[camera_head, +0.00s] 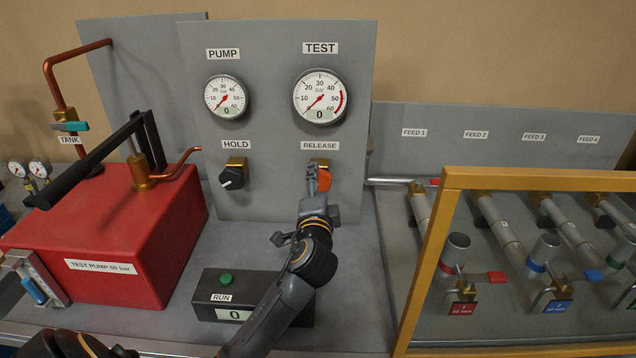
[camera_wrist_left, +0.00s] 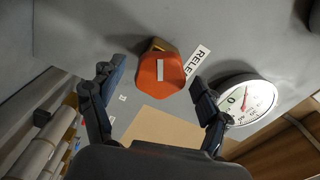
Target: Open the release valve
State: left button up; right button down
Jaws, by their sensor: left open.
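The release valve is an orange-red knob (camera_head: 324,180) on a brass body under the RELEASE label on the grey panel. In the left wrist view the knob (camera_wrist_left: 160,74) shows a white mark on its face and lies ahead of the fingers, between their lines. My left gripper (camera_head: 314,182) is in front of the knob in the head view and hides part of it. In the wrist view its fingers (camera_wrist_left: 155,82) are spread apart, with nothing held. I cannot tell whether a fingertip touches the knob. My right gripper is not in view.
A black HOLD knob (camera_head: 233,178) sits left of the release valve. The PUMP gauge (camera_head: 225,96) and TEST gauge (camera_head: 321,97) above read 0. The RUN box (camera_head: 215,290) stands below, near my arm. A red test pump (camera_head: 100,235) is at left, an orange-framed panel (camera_head: 428,260) at right.

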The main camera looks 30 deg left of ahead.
pick_arm(q)
jog(key=v, duration=1)
jog(key=shift+s, duration=0.25)
jog(key=shift+d, duration=0.1)
